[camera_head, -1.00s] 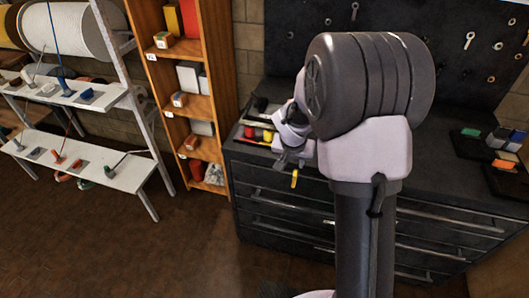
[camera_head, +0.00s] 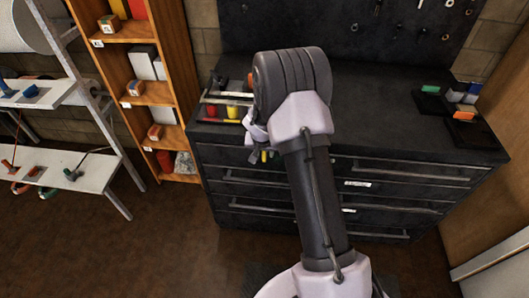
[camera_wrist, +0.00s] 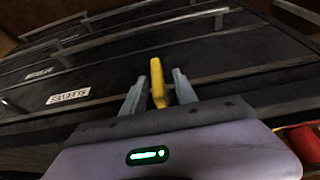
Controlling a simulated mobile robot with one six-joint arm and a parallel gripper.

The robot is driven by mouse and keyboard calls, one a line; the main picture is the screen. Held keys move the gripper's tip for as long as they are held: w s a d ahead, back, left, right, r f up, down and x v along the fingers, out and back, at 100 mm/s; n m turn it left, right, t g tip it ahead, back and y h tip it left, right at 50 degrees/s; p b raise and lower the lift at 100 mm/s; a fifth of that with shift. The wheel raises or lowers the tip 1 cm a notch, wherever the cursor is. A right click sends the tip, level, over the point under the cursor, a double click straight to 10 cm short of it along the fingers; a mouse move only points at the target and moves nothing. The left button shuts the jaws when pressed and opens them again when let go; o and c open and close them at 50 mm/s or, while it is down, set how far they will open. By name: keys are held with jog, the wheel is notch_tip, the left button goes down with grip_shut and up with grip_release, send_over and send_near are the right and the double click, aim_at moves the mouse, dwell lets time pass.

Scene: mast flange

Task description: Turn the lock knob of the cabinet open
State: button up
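The dark cabinet (camera_head: 380,213) has several wide drawers with long metal handles. It also fills most of the wrist view (camera_wrist: 225,60). The yellow lock knob (camera_wrist: 157,82) stands upright in the wrist view, between the two fingers of my gripper (camera_wrist: 159,84). A thin gap shows on each side of it, so the fingers look open around it rather than pressed on it. Whether they touch it further in is unclear. In the head view my gripper (camera_head: 262,155) is at the cabinet's upper left front, largely hidden by my own arm, with a bit of yellow showing there.
A tray with red and yellow items (camera_head: 232,112) sits on the cabinet top at left. Dark trays with coloured blocks (camera_head: 462,115) lie at the right. A wooden shelf (camera_head: 150,90) and white rack (camera_head: 85,170) stand left. The floor in front is clear.

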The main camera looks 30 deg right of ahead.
grip_shut()
